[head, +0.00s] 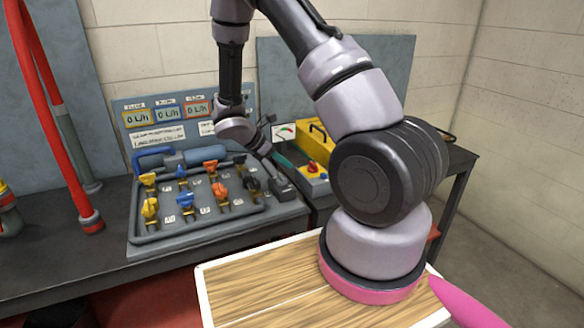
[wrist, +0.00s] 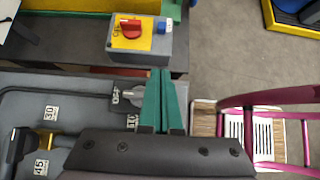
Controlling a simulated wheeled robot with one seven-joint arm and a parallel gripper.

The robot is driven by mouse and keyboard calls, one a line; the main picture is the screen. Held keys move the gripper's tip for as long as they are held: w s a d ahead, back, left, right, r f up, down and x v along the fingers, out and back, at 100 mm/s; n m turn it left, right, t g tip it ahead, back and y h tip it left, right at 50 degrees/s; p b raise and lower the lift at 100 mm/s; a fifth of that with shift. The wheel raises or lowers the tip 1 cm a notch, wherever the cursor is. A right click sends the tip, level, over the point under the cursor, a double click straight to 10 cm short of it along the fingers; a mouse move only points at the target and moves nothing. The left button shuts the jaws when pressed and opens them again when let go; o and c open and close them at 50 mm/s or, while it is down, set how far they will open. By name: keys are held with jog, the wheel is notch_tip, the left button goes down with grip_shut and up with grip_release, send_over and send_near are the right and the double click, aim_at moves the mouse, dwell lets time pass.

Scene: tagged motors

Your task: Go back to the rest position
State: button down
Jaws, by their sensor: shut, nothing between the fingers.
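My gripper (head: 285,163) hangs over the right end of the valve board, near the grey control box; my arm partly hides the area around it. In the wrist view its two green fingers (wrist: 160,98) are together, with nothing between them. My arm bends from the wooden-topped base up and over to the bench.
A grey board (head: 207,218) with several yellow, blue, orange and black valves lies on the dark bench (head: 112,277). A control box with a red switch (wrist: 131,28) is close to the fingers. A yellow case (head: 322,127), display panel (head: 168,134) and red pipe (head: 57,125) stand around.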

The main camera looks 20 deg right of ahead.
jog(key=shift+r, duration=0.1)
dwell(0.4)
jog(key=s+r+m+y, duration=0.2)
jog(key=s+r+m, duration=0.15)
jog(key=r, duration=0.35)
jog(key=s+r+m+y, duration=0.1)
jog(key=s+r+m, duration=0.1)
jog(key=r+m, duration=0.4)
jog(key=s+r+m+y, duration=0.2)
jog(key=r+m, duration=0.1)
jog(key=r, duration=0.5)
jog(key=s+a+r+m+t+y, duration=0.3)
jog(key=s+r+m, duration=0.2)
jog(key=s+r, duration=0.1)
jog(key=s+a+r+m+t+y, duration=0.3)
jog(key=s+r+m, duration=0.2)
jog(key=r, duration=0.4)
jog(key=shift+s+a+r+t, duration=0.15)
jog(key=shift+s+a+t, duration=0.2)
jog(key=shift+s, duration=0.5)
jog(key=c, duration=1.5)
grip_release()
jog(key=shift+d, duration=0.15)
jog(key=shift+c, duration=0.2)
